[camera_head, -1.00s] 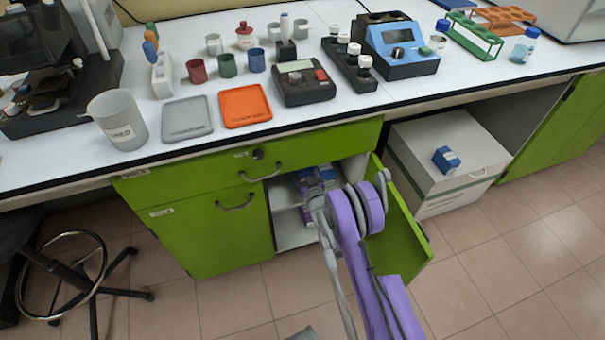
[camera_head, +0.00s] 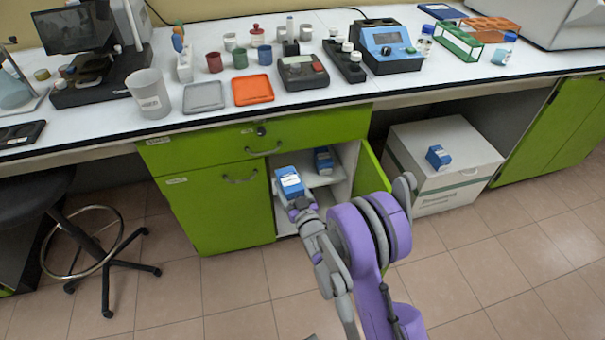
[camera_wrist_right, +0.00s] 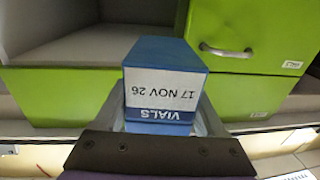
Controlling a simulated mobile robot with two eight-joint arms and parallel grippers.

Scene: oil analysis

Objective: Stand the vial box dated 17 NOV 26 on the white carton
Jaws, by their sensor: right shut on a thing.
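My right gripper (camera_head: 299,207) is shut on a blue vial box (camera_head: 289,182) with a white label, held in front of the open cupboard. In the right wrist view the label of this vial box (camera_wrist_right: 163,88) reads 17 NOV 26 and VIALS, upside down in the picture. The white carton (camera_head: 465,158) stands on the floor under the bench, right of the open door. Another blue box (camera_head: 438,157) is on the carton's top, toward its left side. My left gripper is not in view.
A further blue box (camera_head: 323,160) stands inside the cupboard on its shelf (camera_head: 325,180). The open green door (camera_head: 369,177) stands between the cupboard and the carton. The carton's top is bare around its box. A stool (camera_head: 85,230) stands at left.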

